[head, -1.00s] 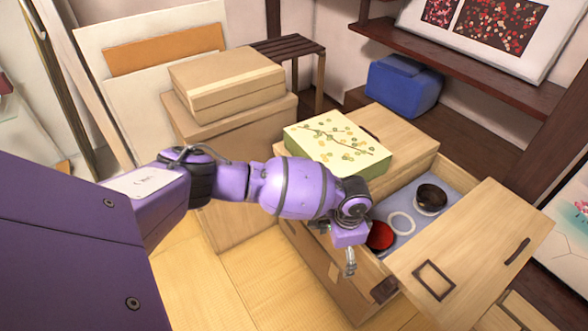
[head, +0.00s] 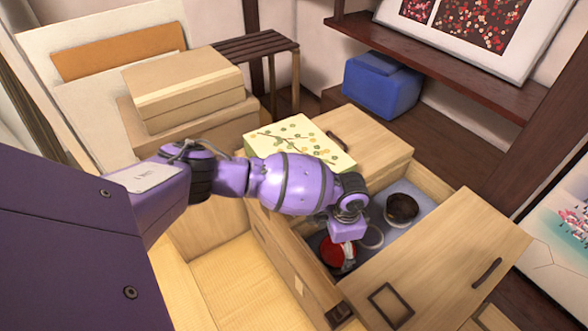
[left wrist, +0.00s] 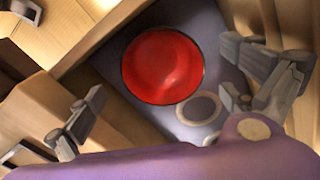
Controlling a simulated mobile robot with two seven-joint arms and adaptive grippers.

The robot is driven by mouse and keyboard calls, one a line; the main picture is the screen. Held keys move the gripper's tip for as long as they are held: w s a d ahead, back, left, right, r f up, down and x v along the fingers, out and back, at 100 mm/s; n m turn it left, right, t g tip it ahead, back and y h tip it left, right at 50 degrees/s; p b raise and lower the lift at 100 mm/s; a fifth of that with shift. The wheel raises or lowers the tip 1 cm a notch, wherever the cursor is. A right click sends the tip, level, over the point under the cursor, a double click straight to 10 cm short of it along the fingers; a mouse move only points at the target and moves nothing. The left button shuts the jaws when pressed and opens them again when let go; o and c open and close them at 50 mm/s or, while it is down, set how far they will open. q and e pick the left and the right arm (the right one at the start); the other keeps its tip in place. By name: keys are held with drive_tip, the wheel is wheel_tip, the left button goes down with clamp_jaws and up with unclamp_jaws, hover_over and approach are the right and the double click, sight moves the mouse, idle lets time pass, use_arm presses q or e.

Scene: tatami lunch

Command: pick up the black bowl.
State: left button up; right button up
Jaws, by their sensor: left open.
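A dark, near-black round bowl (head: 402,209) sits in the open drawer (head: 431,193) at its far right. A second bowl (head: 334,254), red inside with a thin dark rim, sits nearer the drawer's left front corner. In the left wrist view the red-lined bowl (left wrist: 163,66) is below and between my open fingers; its outer side is hidden. My left gripper (head: 343,245) is open and empty, over the red-lined bowl and apart from the dark bowl. I cannot tell its exact height above the rim. My right gripper is not in view.
A pale ring (head: 371,237) lies on the drawer floor between the bowls; it also shows in the left wrist view (left wrist: 199,108). A wooden panel (head: 440,270) stands along the drawer's right. A patterned box (head: 300,143) sits on the cabinet top, with cardboard boxes (head: 185,88) behind my arm.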

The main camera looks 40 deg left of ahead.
sight(337, 256)
use_arm(q)
drive_tip(key=f, duration=0.1)
drive_tip(key=f+b, duration=0.1)
drive_tip(key=f, duration=0.2)
drive_tip(key=shift+w+d+f, duration=0.15)
drive_tip(key=shift+w+f, duration=0.15)
drive_tip(key=shift+f, duration=0.1)
drive_tip(key=shift+f+b, duration=0.35)
drive_tip(key=shift+f, duration=0.2)
drive_tip(key=c, duration=1.3)
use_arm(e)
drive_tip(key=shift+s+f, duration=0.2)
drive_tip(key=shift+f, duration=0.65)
